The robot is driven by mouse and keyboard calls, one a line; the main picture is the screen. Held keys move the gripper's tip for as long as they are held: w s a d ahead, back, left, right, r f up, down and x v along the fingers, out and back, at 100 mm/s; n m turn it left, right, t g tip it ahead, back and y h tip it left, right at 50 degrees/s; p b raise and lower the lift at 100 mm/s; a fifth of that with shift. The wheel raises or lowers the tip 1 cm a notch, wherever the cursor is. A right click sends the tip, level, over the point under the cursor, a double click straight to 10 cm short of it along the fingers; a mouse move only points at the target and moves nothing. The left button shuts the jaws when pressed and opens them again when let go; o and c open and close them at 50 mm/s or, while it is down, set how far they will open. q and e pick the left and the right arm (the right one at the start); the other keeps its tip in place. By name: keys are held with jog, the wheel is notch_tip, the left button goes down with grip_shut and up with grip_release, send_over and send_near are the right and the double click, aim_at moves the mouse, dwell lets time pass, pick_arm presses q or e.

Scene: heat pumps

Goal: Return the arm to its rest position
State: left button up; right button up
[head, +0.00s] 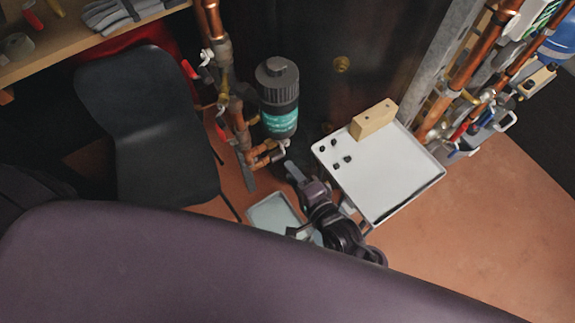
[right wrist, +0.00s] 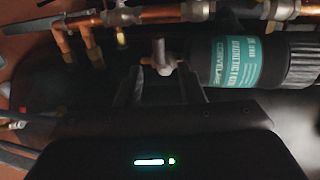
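My right arm (head: 335,222) shows in the head view at the lower middle, between the filter canister and the white tray. Its gripper (head: 293,172) points up toward the pipework under the canister. In the right wrist view the two dark fingers of this gripper (right wrist: 160,88) stand apart. Nothing is held between them. A pipe fitting with a valve (right wrist: 160,62) shows beyond the gap; I cannot tell how close it is. My left gripper is not in view.
The black canister with a teal label (head: 278,98) hangs on copper pipes (head: 238,125). A white tray (head: 400,185) with a wooden block (head: 373,121) and several small dark parts stands right. A black chair (head: 150,130) stands left. Bare floor (head: 490,215) lies right.

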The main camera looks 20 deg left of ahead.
dwell(0.5)
jog(key=s+d+f+n+g+h, duration=0.1)
jog(key=s+d+f+n+h, duration=0.15)
jog(key=d+f, duration=0.45)
jog(key=s+d+f+n+g+h, duration=0.1)
jog(key=s+d+f+h, duration=0.15)
jog(key=f, duration=0.75)
jog(key=s+d+f+n+g+h, duration=0.1)
jog(key=s+d+f+g, duration=0.2)
jog(key=f, duration=0.6)
jog(key=s+d+f+n+g+h, duration=0.2)
jog(key=s+d+f, duration=0.4)
jog(key=s+d, duration=0.4)
jog(key=s+d+f+n+g+h, duration=0.2)
jog(key=s+d+f+n+h, duration=0.2)
jog(key=s+d+f, duration=0.3)
jog(key=s+d, duration=0.3)
jog(key=shift+d+f, duration=0.3)
